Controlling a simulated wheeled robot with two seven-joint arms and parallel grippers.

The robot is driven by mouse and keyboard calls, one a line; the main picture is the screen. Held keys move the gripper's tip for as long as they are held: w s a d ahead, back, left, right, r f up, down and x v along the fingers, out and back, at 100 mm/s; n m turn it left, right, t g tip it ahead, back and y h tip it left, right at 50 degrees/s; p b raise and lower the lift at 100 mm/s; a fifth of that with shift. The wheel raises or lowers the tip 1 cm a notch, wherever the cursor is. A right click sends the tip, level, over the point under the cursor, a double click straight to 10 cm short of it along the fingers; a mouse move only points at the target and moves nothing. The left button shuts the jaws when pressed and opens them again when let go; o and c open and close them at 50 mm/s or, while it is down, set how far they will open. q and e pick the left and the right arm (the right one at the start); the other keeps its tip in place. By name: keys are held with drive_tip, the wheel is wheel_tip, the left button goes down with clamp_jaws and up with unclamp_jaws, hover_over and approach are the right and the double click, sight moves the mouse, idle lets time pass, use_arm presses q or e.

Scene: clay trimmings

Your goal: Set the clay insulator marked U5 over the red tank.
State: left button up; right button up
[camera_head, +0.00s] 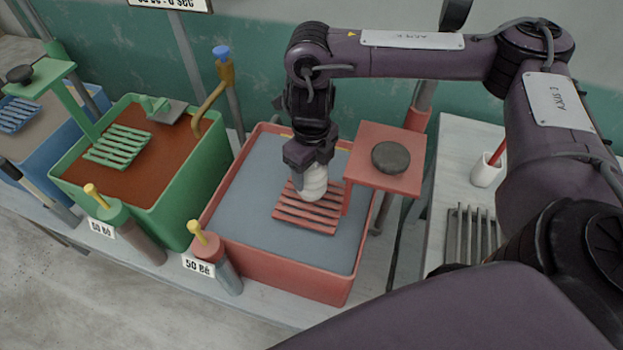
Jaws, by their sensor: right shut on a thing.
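The red tank (262,267) stands in the middle, open at the top, with grey-blue liquid (246,190) inside. A red slatted rack (293,217) sits within its rim. My right gripper (312,172) is over the tank, pointing down, shut on a whitish ribbed clay insulator (314,188). The insulator is upright and hangs in front of the rack's upper part; I cannot tell whether it touches the slats. No U5 mark is readable on it. My left gripper is not in view.
A red plate with a dark round disc (391,158) rises close to the right of my gripper. A green tank (174,202) with brown liquid stands left, a blue one farther left. At right are a metal grate (473,237) and a white cup (486,170).

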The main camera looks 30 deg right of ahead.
sight(311, 179)
wheel_tip(311, 179, down, 2)
drive_tip(key=shift+s+a+f+b, duration=0.1)
drive_tip(key=shift+f+b, duration=0.05)
drive_tip(key=shift+b, duration=0.15)
drive_tip(key=shift+f, duration=0.55)
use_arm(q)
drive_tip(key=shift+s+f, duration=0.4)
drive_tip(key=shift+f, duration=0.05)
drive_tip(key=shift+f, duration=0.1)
use_arm(e)
drive_tip(key=o, duration=1.6)
drive_tip(key=shift+f, duration=0.1)
drive_tip(key=shift+c, duration=0.2)
drive_tip(key=shift+r, duration=0.35)
use_arm(q)
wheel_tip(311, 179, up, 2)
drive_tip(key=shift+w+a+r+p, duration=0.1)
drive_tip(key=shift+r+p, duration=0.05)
drive_tip(key=shift+p, duration=0.85)
use_arm(e)
wheel_tip(311, 179, up, 12)
drive_tip(key=shift+f, duration=0.2)
